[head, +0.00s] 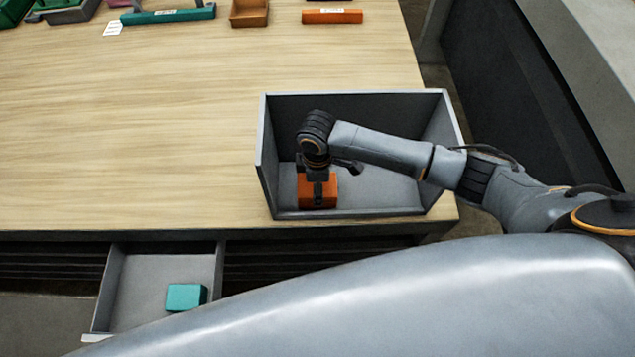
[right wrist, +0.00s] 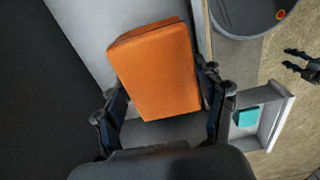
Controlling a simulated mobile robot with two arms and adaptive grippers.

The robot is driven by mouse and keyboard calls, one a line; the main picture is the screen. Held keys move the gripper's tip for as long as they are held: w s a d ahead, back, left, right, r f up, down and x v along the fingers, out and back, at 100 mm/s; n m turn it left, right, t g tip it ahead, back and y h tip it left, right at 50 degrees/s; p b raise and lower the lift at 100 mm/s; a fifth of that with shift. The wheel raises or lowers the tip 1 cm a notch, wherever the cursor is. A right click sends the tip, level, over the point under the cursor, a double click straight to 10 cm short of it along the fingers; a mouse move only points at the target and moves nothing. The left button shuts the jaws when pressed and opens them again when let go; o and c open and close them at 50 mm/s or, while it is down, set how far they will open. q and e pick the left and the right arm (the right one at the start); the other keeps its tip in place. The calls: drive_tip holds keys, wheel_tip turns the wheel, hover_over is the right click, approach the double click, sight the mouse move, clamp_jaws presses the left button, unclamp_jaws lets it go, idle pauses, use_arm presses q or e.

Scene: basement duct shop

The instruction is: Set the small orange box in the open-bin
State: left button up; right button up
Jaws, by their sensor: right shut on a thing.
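The small orange box (head: 329,190) is inside the grey open-bin (head: 390,108), toward its left front corner. My right gripper (head: 318,183) reaches down into the bin and is shut on the box from above. In the right wrist view the orange box (right wrist: 155,70) sits between the two fingers, slightly tilted in the picture. I cannot tell whether its underside touches the bin floor. My left gripper (right wrist: 293,60) shows only at the right edge of the right wrist view, empty, with its fingers apart.
The bin stands at the table's front right corner. Below the front edge, an open drawer (head: 130,290) holds a teal box (head: 186,297). Along the back lie an orange bar (head: 332,16), a brown tray (head: 249,13) and a teal-handled item (head: 168,15). The table's middle is clear.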

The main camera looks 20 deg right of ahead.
drive_tip(key=o, duration=1.5)
drive_tip(key=shift+f, duration=0.1)
drive_tip(key=shift+c, duration=0.2)
wheel_tip(320, 180, up, 12)
drive_tip(key=b, duration=0.2)
drive_tip(key=shift+r, duration=0.2)
